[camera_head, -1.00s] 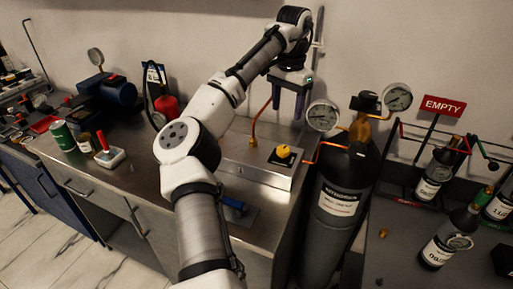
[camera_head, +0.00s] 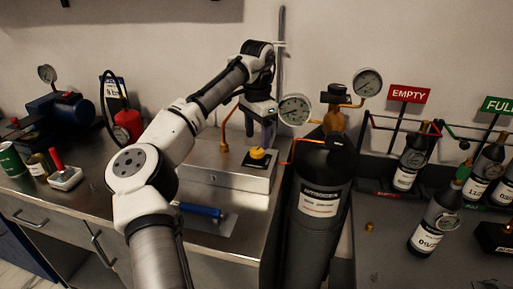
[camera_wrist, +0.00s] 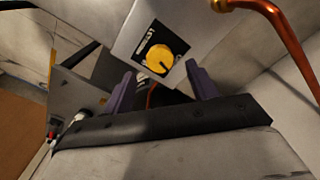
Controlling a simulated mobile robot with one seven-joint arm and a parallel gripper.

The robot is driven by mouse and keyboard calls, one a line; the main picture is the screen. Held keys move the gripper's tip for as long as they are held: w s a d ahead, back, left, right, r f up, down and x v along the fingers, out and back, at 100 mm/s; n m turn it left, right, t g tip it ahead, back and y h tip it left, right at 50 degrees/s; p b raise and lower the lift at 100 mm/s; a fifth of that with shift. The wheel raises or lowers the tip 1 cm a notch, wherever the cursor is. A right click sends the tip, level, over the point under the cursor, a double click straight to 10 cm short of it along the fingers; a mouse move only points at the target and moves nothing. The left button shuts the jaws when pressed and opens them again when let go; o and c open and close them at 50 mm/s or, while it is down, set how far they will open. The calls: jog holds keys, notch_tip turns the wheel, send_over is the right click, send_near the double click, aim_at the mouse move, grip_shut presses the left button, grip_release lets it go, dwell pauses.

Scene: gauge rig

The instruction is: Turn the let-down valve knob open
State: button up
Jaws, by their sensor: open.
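The let-down valve knob (camera_head: 258,153) is yellow and sits on a dark label plate on top of a metal box (camera_head: 225,172) on the bench. In the wrist view the round knob (camera_wrist: 160,58) shows with a dark mark on its face, beyond and between my fingertips. My gripper (camera_head: 262,138) is above the knob, fingers pointing down, close to it in the head view. In the wrist view my gripper (camera_wrist: 160,69) has its two purple fingers wide apart with nothing between them. I cannot tell the exact height left between fingertips and knob.
A copper pipe (camera_head: 225,138) rises from the box left of the knob. A black nitrogen cylinder (camera_head: 318,205) with a gauge (camera_head: 294,109) stands close on the right. A blue-handled tool (camera_head: 198,210) lies in front of the box.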

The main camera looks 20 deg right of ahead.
aim_at(257, 150)
jog(key=shift+f, duration=2.15)
jog(key=shift+c, duration=0.4)
jog(key=c, duration=0.9)
jog(key=shift+r+n+p, duration=0.15)
jog(key=shift+n+p, duration=0.65)
jog(key=shift+p, duration=0.4)
jog(key=shift+n+p, duration=0.4)
jog(key=shift+n, duration=0.3)
jog(key=o, duration=1)
